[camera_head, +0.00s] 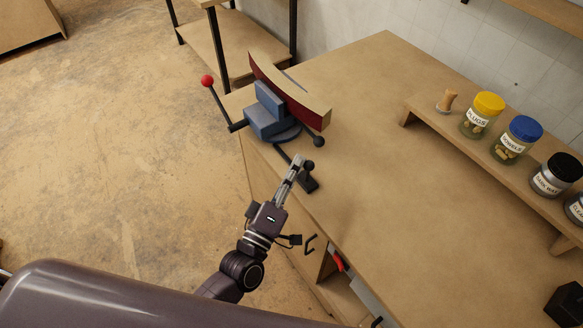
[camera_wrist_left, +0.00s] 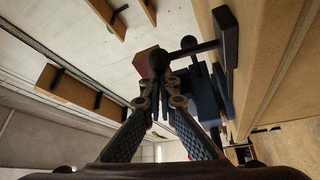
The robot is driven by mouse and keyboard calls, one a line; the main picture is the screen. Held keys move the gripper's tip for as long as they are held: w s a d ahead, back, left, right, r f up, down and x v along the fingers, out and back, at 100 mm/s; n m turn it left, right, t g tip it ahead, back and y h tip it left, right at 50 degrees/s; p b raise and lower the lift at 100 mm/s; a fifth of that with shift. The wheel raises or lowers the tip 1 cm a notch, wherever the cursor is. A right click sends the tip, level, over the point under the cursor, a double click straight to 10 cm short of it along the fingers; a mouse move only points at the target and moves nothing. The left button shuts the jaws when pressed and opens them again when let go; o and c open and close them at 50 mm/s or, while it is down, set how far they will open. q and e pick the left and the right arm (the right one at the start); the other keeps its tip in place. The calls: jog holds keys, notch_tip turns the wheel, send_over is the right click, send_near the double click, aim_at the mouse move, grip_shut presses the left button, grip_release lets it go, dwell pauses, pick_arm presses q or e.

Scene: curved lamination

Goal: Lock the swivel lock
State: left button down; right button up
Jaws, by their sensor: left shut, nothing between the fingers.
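A blue vise (camera_head: 268,118) stands at the bench's left corner, with a curved red-and-wood lamination (camera_head: 290,92) in its jaws. Its handle has a red ball (camera_head: 207,80) at the left end. A dark lever with a black ball (camera_head: 308,166), seemingly the swivel lock, is at the bench's front edge. My left gripper (camera_head: 299,160) is shut and empty, its fingertips close beside that ball. In the left wrist view, the ball (camera_wrist_left: 158,62) appears just beyond the fingertips, with a rod running right to a dark block (camera_wrist_left: 228,38). I cannot tell whether they touch. My right gripper is out of view.
A raised shelf (camera_head: 423,109) at the right holds jars with yellow (camera_head: 489,103), blue (camera_head: 525,128) and black lids. A red-handled tool (camera_head: 336,258) is in an opening under the bench edge. The middle of the bench (camera_head: 390,190) is clear.

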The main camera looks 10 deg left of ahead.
pick_arm(q)
jog(key=shift+s+d+f+m+t+h+b, duration=0.15)
jog(key=shift+s+d+m+h+b, duration=0.25)
jog(key=shift+m+h+b, duration=0.45)
jog(key=shift+s+d+m+t+h+b, duration=0.25)
jog(key=shift+s+d+m+b, duration=0.25)
jog(key=shift+m, duration=0.8)
jog(key=shift+s+d+f+m+t+h+b, duration=0.1)
jog(key=shift+s+d+m+t+h+b, duration=0.15)
jog(key=shift+m+h+b, duration=0.5)
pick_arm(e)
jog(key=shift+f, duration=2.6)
pick_arm(q)
jog(key=shift+m, duration=0.4)
jog(key=shift+y, duration=0.25)
